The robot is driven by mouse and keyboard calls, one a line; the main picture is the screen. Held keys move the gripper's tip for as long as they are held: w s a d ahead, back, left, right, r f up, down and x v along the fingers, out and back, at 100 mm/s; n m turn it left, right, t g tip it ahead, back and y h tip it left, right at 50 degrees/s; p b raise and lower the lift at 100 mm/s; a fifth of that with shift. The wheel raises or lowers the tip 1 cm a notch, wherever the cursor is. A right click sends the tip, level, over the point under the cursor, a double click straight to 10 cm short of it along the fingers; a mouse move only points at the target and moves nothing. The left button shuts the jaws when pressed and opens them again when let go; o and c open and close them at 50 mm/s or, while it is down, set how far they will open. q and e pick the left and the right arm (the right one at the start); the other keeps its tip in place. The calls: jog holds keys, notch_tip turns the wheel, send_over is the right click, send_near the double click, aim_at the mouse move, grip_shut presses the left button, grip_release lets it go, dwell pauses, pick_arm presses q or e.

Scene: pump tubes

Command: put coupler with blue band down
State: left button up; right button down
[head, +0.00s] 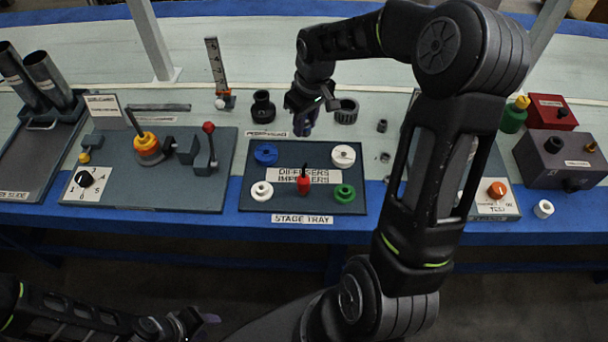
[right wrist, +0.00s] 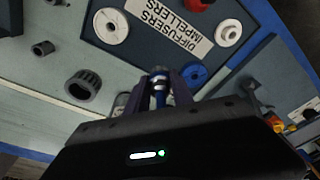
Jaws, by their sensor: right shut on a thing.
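My right gripper (head: 303,125) hangs just behind the stage tray's far edge, between a black collar and a black toothed ring. In the right wrist view its fingers (right wrist: 161,92) are closed on the coupler with the blue band (right wrist: 158,97), a small part with a grey end and blue around it. The gripper body hides much of the coupler, and I cannot tell whether it touches the bench. In the head view the coupler is a dark bluish shape at the fingertips. My left gripper (head: 198,321) is low at the lower left, in front of the bench, small and dark.
The stage tray (head: 325,208) holds blue, white and green discs and a red part. The black collar (head: 262,106) and toothed ring (head: 346,111) stand close on either side. Small grey couplers (head: 382,125) lie to the right. The bench behind is mostly clear.

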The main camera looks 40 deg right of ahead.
send_over(303, 157)
jog(key=shift+s+d+f, duration=0.1)
jog(key=shift+s+f, duration=0.05)
jog(key=shift+f, duration=1.45)
jog(key=shift+s+f, duration=0.1)
jog(key=shift+f, duration=1.45)
jog(key=shift+f+b, duration=0.3)
jog(key=shift+f, duration=1.55)
jog(key=shift+f, duration=0.25)
jog(key=c, duration=1.1)
grip_release()
jog(key=shift+r, duration=0.1)
jog(key=shift+r, duration=0.1)
jog(key=r, duration=0.4)
jog(key=s+r, duration=0.1)
jog(key=r, duration=0.3)
jog(key=r+p, duration=0.1)
jog(key=r, duration=0.3)
jog(key=shift+s+d, duration=0.1)
jog(key=shift+s, duration=0.3)
